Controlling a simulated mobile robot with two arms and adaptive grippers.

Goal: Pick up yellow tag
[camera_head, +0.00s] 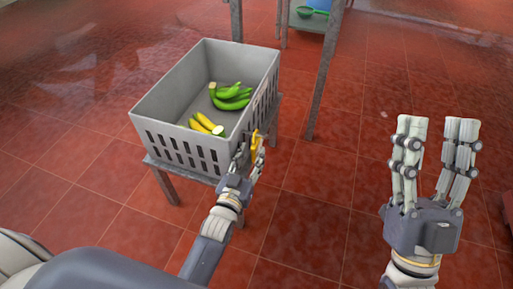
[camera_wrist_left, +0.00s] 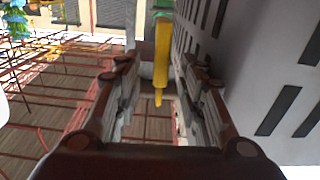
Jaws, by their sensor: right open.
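The yellow tag (camera_head: 254,143) shows as a narrow yellow piece beside the right-hand outer wall of the grey crate. In the left wrist view the yellow tag (camera_wrist_left: 161,72) is a long strip, green at the top, with its lower end pointing down. My left gripper (camera_head: 250,156) is at the crate's near right corner. Its fingers are apart, one on each side of the tag, and gaps show between them and it in the wrist view (camera_wrist_left: 158,92). My right gripper (camera_head: 425,128) is open and empty, off to the right, above the floor.
The grey slotted crate (camera_head: 172,108) stands on a metal stand (camera_head: 165,187) and holds green bananas (camera_head: 231,97) and yellow ones (camera_head: 204,122). Its wall (camera_wrist_left: 268,90) is close on the right in the wrist view. A metal post (camera_head: 325,75) rises behind it. Red tiled floor lies open at right.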

